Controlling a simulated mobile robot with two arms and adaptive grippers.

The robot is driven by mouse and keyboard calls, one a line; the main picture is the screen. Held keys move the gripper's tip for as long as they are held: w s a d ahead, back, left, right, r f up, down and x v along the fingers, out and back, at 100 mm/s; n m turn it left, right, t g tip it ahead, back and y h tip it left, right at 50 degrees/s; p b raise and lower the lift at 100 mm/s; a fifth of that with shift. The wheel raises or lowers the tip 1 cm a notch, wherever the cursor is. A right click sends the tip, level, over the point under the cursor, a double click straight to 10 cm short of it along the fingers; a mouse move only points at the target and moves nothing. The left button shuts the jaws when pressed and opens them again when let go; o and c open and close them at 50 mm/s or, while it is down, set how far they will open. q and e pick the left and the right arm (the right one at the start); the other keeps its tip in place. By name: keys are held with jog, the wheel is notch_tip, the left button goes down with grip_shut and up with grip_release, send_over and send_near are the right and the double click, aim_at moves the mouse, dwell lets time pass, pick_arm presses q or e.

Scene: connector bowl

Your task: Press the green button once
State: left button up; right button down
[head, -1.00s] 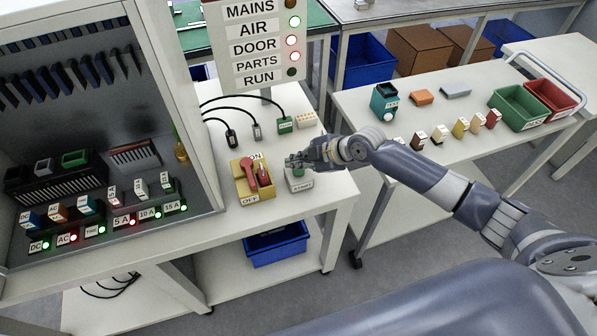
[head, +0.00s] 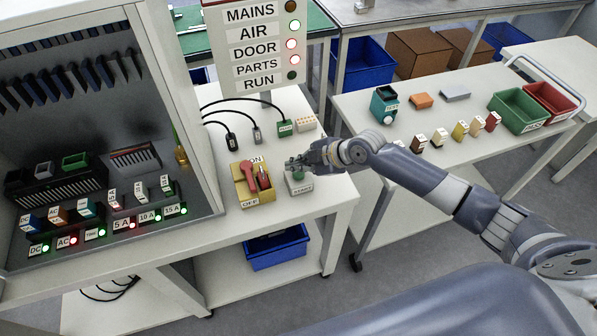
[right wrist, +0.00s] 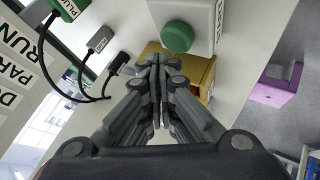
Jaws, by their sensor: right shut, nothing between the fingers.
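The green button (head: 298,176) is a round cap on a small pale box with a label on its front, on the bench right of the yellow switch box. In the right wrist view the green button (right wrist: 177,37) shows whole, just beyond my fingertips and a little to their right. My right gripper (head: 291,162) is shut and empty, its fingers pointing left just above and behind the button in the head view. In the right wrist view its fingertips (right wrist: 157,62) are together. Whether they touch the button I cannot tell. My left gripper is not in view.
The yellow box (head: 257,194) with a red lever stands close left of the button. Cabled plugs and a green connector (head: 285,128) lie behind. A sign panel (head: 256,45) with lamps stands at the back. The right table (head: 470,150) holds small blocks and bins.

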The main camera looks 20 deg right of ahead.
aim_at(298, 175)
jog(key=shift+f+b, duration=0.45)
jog(key=shift+f+b, duration=0.45)
jog(key=shift+f, duration=0.05)
dwell(0.9)
jog(key=shift+r, duration=0.1)
jog(key=shift+r+p, duration=0.65)
jog(key=shift+r, duration=0.15)
notch_tip(298, 175, up, 5)
jog(key=p, duration=0.4)
jog(key=shift+r, duration=0.1)
dwell(0.8)
